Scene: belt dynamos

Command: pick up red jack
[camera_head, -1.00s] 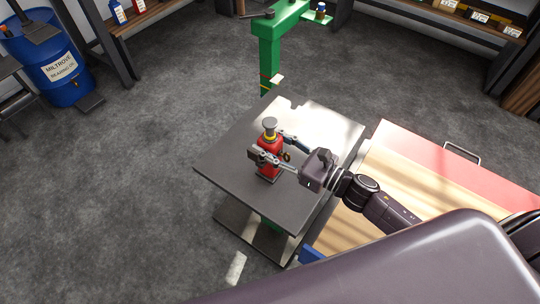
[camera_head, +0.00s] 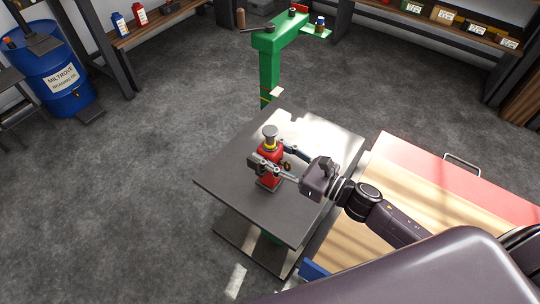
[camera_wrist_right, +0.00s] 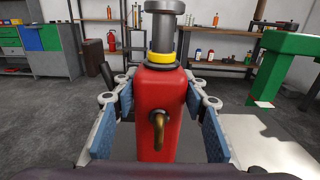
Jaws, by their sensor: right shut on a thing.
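The red jack (camera_head: 269,153) has a grey screw top and a yellow collar. It is upright over the dark tabletop (camera_head: 225,183). My right gripper (camera_head: 270,164) reaches in from the right, with its fingers on both sides of the jack's body, shut on it. In the right wrist view the jack (camera_wrist_right: 158,95) fills the middle, its brass hook facing the camera, between the blue finger pads. Whether the jack's base touches the table cannot be told. My left gripper is not in view.
A green machine stand (camera_head: 270,65) rises behind the table. A bench with a red and wooden top (camera_head: 400,190) adjoins at right. A blue barrel (camera_head: 50,65) stands far left. Shelves line the back. Open grey floor lies to the left.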

